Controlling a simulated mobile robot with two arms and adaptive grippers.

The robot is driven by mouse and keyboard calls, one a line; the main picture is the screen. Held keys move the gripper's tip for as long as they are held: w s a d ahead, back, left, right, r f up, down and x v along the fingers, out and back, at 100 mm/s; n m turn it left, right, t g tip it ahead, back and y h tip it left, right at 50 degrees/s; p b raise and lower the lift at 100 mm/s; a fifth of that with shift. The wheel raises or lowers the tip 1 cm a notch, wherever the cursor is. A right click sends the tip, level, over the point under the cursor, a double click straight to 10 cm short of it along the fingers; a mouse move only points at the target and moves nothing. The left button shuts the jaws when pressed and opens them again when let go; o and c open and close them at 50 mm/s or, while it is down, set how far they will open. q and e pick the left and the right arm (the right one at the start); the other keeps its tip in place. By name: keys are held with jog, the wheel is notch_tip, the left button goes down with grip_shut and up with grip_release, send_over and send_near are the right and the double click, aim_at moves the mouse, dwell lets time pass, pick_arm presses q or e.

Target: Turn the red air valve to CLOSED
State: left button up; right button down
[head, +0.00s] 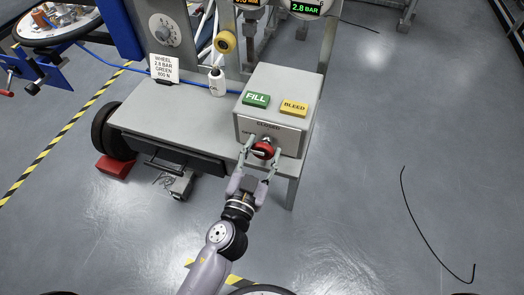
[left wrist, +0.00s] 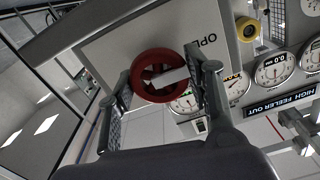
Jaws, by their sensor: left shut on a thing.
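The red air valve (head: 263,149) is a round red hand wheel on the front of a grey control box (head: 285,84). My left gripper (head: 262,154) reaches it from the front, with one finger on each side of the rim. It is shut on the wheel. In the left wrist view the red wheel (left wrist: 138,72) sits between the two fingers, with a pale bar across its middle. My right gripper is not in view.
A green FILL button (head: 256,99) and a yellow BLEED button (head: 293,108) are on top of the box. The box stands on a grey bench (head: 180,115) with a white bottle (head: 217,82). A thin black cable (head: 418,220) lies on the open floor at right.

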pick_arm(q)
jog(key=shift+c, duration=1.2)
jog(key=shift+m, duration=0.3)
jog(key=m, duration=0.3)
jog(key=shift+f+m, duration=0.1)
jog(key=shift+m, duration=0.2)
jog(key=m, duration=0.4)
jog(key=shift+d+m+b, duration=0.1)
jog(key=shift+m+b, duration=0.2)
jog(key=shift+b, duration=0.1)
jog(key=m, duration=0.4)
jog(key=shift+m, duration=0.3)
jog(key=shift+f+m, duration=0.15)
jog(key=shift+m, duration=2.15)
